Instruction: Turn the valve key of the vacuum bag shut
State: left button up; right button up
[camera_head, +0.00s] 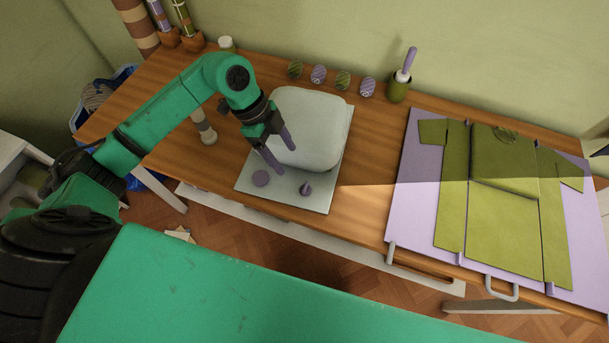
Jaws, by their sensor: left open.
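The vacuum bag (312,125) is a pale, puffed-up pillow shape lying on a light grey board (247,182) on the wooden table. My left gripper (280,161) is over the bag's front left corner, pointing down toward the board. Its two purple fingers are apart with nothing between them, behind and left of the key. My right gripper is not in view.
A lilac folding board (415,200) with a green folded cloth (503,163) covers the table's right side. Several striped rolls (318,74) and a green pot with a purple-handled tool (398,88) stand along the back. A pale cylinder (207,133) stands left of the bag.

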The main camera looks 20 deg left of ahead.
aim_at(305, 185)
pick_arm(q)
jog(key=p+x, duration=0.1)
jog(key=x, duration=1)
jog(key=shift+d+f+p, duration=0.3)
jog(key=shift+d+p, duration=0.05)
jog(key=shift+p, duration=0.05)
jog(key=shift+d+f, duration=0.1)
jog(key=shift+f, duration=0.15)
grip_shut()
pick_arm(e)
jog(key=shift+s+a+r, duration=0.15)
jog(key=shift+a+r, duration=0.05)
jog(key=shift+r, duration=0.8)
